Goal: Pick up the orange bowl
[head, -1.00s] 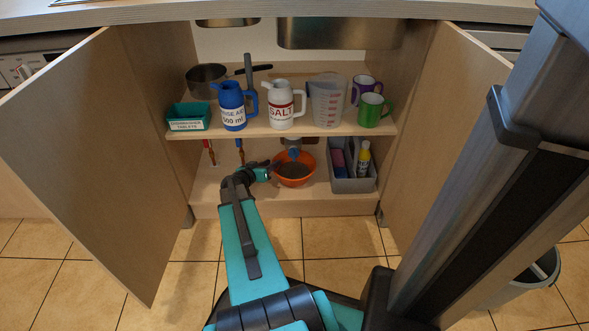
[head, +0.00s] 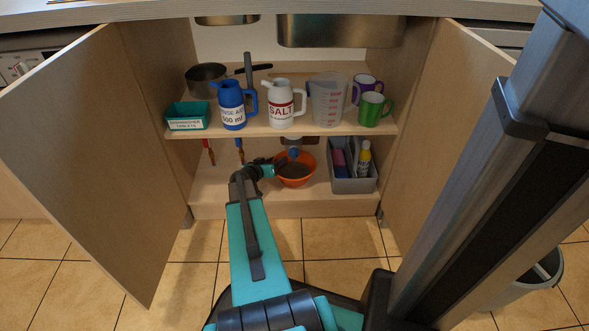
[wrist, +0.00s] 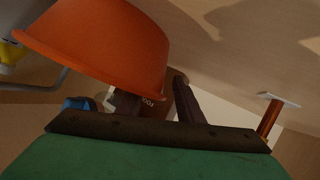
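The orange bowl (head: 296,182) stands on the lower shelf of the open cabinet, left of a grey caddy. My gripper (head: 284,161) is at the bowl's upper rim, partly hidden by my wrist. In the wrist view, which looks upside down, the bowl (wrist: 100,50) fills the upper left. My gripper (wrist: 155,98) shows two dark fingers standing apart. The bowl's rim covers the tip of the left finger, and the right finger is beside the rim with a narrow gap. The gripper looks open, and I cannot tell whether either finger touches the bowl.
Cabinet doors stand open at left (head: 95,150) and right (head: 440,140).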

